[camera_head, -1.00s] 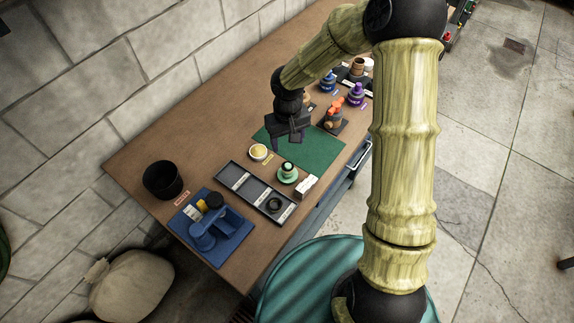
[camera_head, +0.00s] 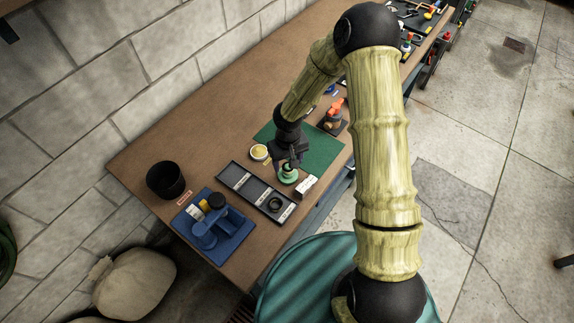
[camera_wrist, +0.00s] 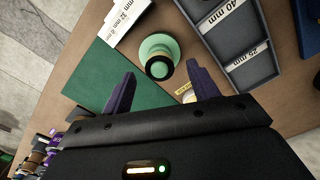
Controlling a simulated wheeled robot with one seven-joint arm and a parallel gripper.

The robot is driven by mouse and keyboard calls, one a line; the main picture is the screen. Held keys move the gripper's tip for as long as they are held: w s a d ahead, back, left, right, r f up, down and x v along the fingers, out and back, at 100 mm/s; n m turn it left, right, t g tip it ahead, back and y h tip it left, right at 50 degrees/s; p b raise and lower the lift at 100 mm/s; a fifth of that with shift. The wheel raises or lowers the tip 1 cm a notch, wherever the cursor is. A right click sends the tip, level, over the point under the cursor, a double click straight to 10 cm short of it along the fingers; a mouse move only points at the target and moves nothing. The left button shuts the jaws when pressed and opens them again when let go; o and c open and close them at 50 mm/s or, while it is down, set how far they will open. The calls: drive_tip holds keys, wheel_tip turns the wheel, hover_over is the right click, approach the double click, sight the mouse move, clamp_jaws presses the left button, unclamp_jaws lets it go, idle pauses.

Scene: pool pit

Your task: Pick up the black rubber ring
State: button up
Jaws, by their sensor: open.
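A green flanged piece (camera_head: 287,176) stands on the table by the green mat's near edge. In the wrist view, a black ring (camera_wrist: 159,68) sits around the top of this green piece (camera_wrist: 150,46). Another black ring (camera_head: 275,204) lies in the near compartment of the dark tray (camera_head: 235,186). My gripper (camera_head: 291,162) is open, pointing down over the green piece and hiding part of it in the head view. In the wrist view, my fingertips (camera_wrist: 161,80) are on either side of the ring, apart from it and holding nothing.
The labelled tray (camera_wrist: 205,22) is close beside the green piece, with a white label block (camera_wrist: 121,22) on its other side. A yellow-topped tin (camera_head: 259,152) stands behind. The green mat (camera_head: 317,151) has clear space. A blue fixture (camera_head: 227,237) and black bin (camera_head: 165,180) stand left.

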drive_tip(key=shift+w+f, duration=0.1)
drive_tip(key=shift+f, duration=0.75)
drive_tip(key=c, duration=1.1)
drive_tip(key=shift+r, duration=0.15)
wheel_tip(320, 180, up, 10)
drive_tip(key=shift+f+b, duration=0.1)
drive_tip(key=shift+b, duration=0.65)
